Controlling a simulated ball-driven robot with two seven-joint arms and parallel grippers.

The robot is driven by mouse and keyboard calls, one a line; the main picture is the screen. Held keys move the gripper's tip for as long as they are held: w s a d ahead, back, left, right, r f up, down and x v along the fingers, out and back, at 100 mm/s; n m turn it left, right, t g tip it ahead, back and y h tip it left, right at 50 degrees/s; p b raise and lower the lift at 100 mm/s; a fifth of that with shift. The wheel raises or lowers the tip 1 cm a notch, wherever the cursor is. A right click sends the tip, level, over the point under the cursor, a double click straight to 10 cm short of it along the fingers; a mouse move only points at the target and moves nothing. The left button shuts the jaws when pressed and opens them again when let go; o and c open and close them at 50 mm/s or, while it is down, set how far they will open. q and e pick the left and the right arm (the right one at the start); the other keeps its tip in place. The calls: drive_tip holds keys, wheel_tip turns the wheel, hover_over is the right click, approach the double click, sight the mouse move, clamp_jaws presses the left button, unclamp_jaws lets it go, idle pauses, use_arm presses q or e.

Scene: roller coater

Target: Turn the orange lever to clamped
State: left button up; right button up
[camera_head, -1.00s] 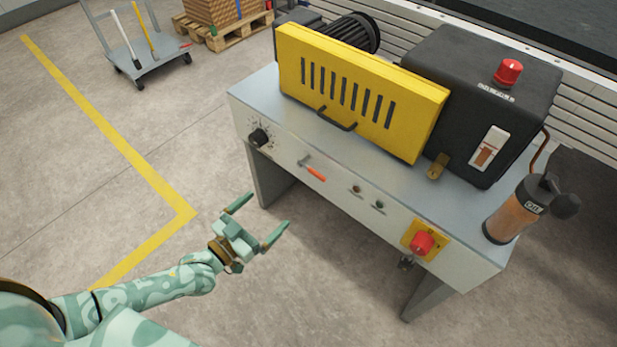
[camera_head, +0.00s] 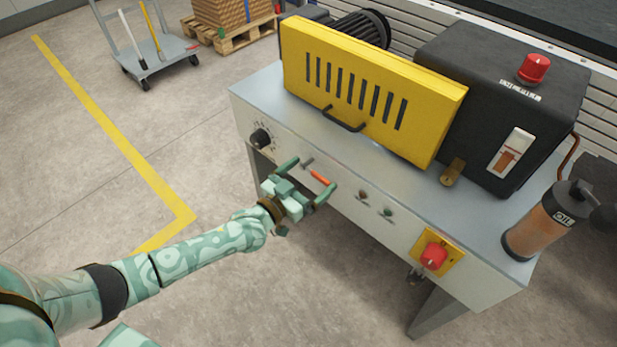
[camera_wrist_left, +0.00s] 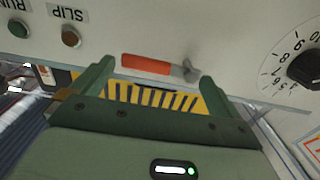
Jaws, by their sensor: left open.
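The orange lever (camera_head: 321,178) is on the front panel of the grey machine, to the right of the black dial. It slants down to the right from its grey pivot. In the left wrist view the lever (camera_wrist_left: 147,65) lies ahead of the fingers, with its grey pivot to the right. My left gripper (camera_head: 309,178) is open in front of the panel, its two fingers on either side of the lever. In the left wrist view the left gripper (camera_wrist_left: 155,80) shows both fingers apart, with nothing held. Whether a finger touches the panel cannot be told. My right gripper is not in view.
The black dial (camera_head: 260,138) is left of the lever. Two small indicator lamps (camera_head: 375,203) and a red knob on a yellow plate (camera_head: 433,256) are to the right. A yellow guard (camera_head: 370,90) and an oil can (camera_head: 537,222) stand on top.

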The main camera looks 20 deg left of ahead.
use_arm(q)
drive_tip(key=c, duration=1.2)
